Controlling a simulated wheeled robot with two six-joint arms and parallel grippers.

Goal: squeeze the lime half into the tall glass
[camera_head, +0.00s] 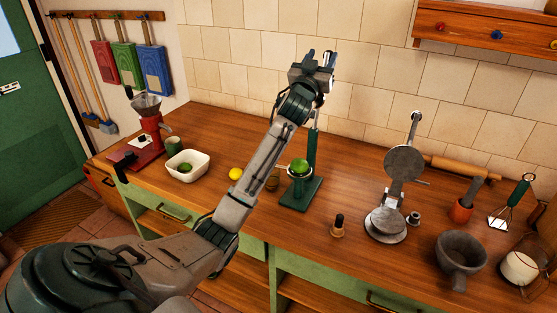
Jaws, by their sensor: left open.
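A green press (313,152) stands near the middle of the counter, with a flat base and an upright post. A bright green lime piece (300,166) sits in its cup; I cannot tell whether it is a half. A small brownish glass (272,183) stands just left of the press, partly behind my left arm; I cannot tell whether it is the tall glass. Another green lime (186,168) lies in a white bowl (200,160). My left gripper (327,60) is raised above the press, open, in front of the tiled wall. My right gripper is out of view.
A yellow lemon (235,174) lies left of my arm. A red grinder (150,125) and a green mug (173,145) stand at the left. A grey iron press (404,164), mortar (462,262) and rolling pin (475,168) crowd the right. Free wood lies before the green press.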

